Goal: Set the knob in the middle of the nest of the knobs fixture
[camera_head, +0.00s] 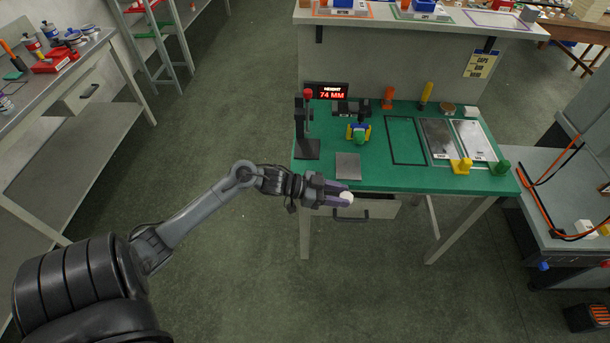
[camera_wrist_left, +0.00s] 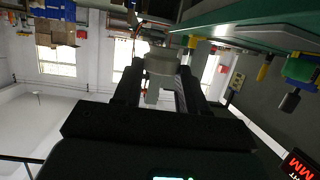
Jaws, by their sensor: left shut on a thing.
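My left gripper (camera_head: 338,194) is in front of the green table's near edge, left of centre. It is shut on a small white knob (camera_head: 346,197), which sticks out at the fingertips. In the left wrist view the pale knob (camera_wrist_left: 162,68) sits between the two dark fingers (camera_wrist_left: 160,90). A small blue, yellow and green fixture (camera_head: 358,132) stands on the table beyond the gripper; I cannot tell for sure whether it is the knobs fixture, and its nest is too small to make out. My right gripper is out of view.
A grey square plate (camera_head: 348,166) lies on the green table (camera_head: 395,178) between gripper and fixture. A lever press (camera_head: 307,125) and a red height display (camera_head: 331,91) stand left and behind. A black outlined area (camera_head: 406,140) is empty. An open drawer (camera_head: 362,209) juts out below.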

